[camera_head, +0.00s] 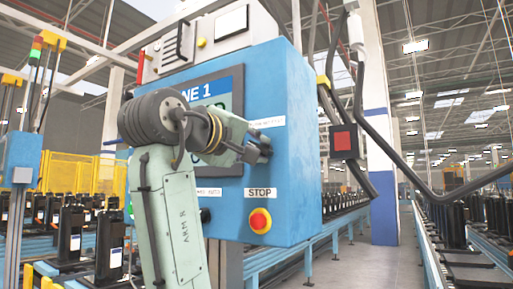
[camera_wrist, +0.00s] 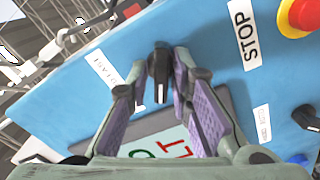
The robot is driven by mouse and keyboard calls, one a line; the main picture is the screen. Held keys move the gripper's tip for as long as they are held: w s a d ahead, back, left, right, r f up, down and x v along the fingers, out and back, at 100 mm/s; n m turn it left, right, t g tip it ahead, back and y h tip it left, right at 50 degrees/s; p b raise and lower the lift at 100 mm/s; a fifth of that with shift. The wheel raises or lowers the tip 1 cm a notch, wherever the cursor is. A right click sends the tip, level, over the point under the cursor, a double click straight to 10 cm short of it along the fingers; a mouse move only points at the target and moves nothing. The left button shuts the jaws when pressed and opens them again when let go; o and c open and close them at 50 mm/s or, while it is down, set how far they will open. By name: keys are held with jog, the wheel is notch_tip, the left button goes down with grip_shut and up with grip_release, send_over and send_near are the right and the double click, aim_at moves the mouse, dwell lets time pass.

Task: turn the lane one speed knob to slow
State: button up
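The black speed knob (camera_wrist: 160,70) sticks out of the blue panel, between my gripper's fingertips in the wrist view. It is a bar-shaped knob with a white mark at its lower end in that view. My gripper (camera_wrist: 161,80) is open, with one finger on each side of the knob and a narrow gap to it; contact is not clear. In the head view my gripper (camera_head: 262,150) is at the right part of the panel front, below a small white label (camera_head: 268,122), and hides most of the knob. The knob's scale cannot be read.
The blue control box (camera_head: 305,170) carries a "NE 1" screen (camera_head: 224,90), partly hidden by my arm. A red stop button (camera_head: 260,221) sits below the STOP label (camera_head: 260,192). Another black knob (camera_wrist: 305,116) and a blue button (camera_wrist: 298,160) are nearby. Conveyors flank the box.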

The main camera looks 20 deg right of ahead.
jog(key=shift+o, duration=0.9)
jog(key=shift+f, duration=0.1)
jog(key=v, duration=1.2)
